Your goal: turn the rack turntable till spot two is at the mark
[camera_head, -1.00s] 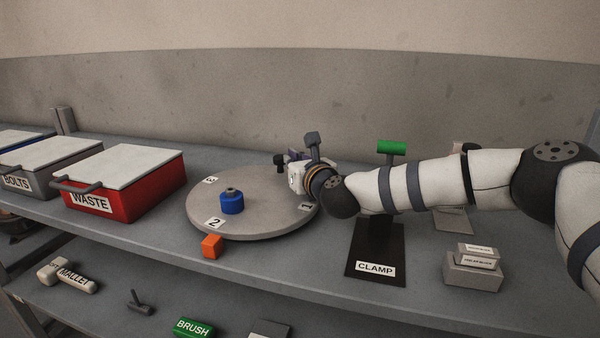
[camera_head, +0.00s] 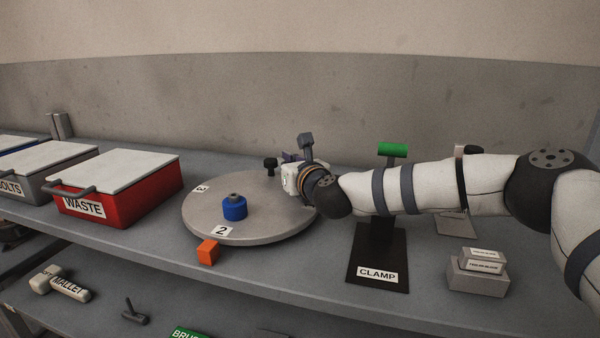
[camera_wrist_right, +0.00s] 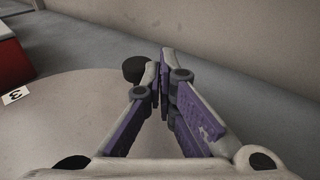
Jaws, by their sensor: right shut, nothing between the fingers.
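The rack turntable (camera_head: 265,225) is a round grey disc on the bench. Its number 2 label (camera_head: 222,231) is at the near rim, just right of an orange block (camera_head: 208,252) beside the rim, apparently the mark. Number 3 (camera_head: 201,188) is at the left rim and shows in the wrist view (camera_wrist_right: 16,95). A blue cylindrical part (camera_head: 234,208) stands behind label 2. My right gripper (camera_head: 287,157) is shut and empty at the disc's far side, its fingers (camera_wrist_right: 164,75) beside a dark knob (camera_head: 270,163); contact is unclear. My left gripper is out of view.
A red WASTE bin (camera_head: 120,200) and a grey BOLTS bin (camera_head: 35,185) stand left of the turntable. A black CLAMP stand (camera_head: 378,255) with a green top and grey boxes (camera_head: 477,280) are at right. A mallet (camera_head: 60,283) lies on the lower shelf.

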